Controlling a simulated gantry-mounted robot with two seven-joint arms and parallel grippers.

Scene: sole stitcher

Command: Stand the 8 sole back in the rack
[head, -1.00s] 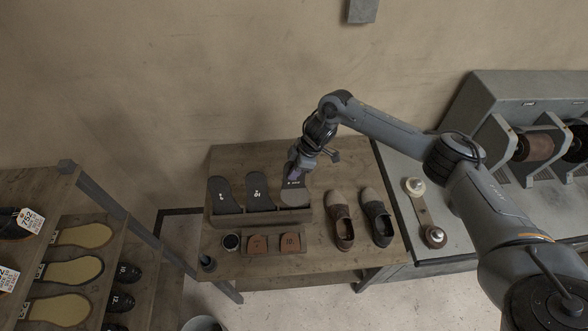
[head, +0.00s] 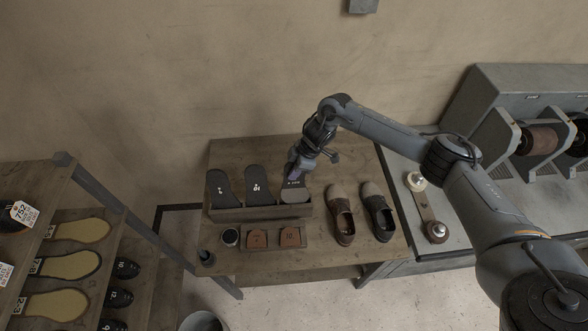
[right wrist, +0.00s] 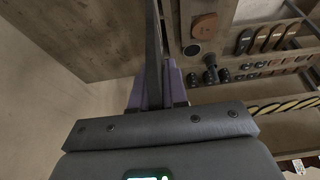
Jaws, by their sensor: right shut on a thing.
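My right gripper (head: 293,174) is shut on a dark sole (head: 294,194) at its upper end. The sole is upright at the right end of the wooden rack (head: 262,213), with its lower end at the rack's front wall. I cannot tell whether it touches the rack's bottom. Its marking is too small to read surely. Two other dark soles stand in the rack to its left, one marked 10 (head: 259,180) and one at the far left (head: 222,188). In the right wrist view the held sole (right wrist: 153,45) shows edge-on between the purple fingers (right wrist: 158,90). My left gripper is out of view.
A pair of brown shoes (head: 342,222) stands right of the rack. Brown leather pieces (head: 289,237) and a small round dark container (head: 230,237) lie in front. A shelf with yellow soles (head: 70,265) is at left, a grey machine (head: 480,120) at right.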

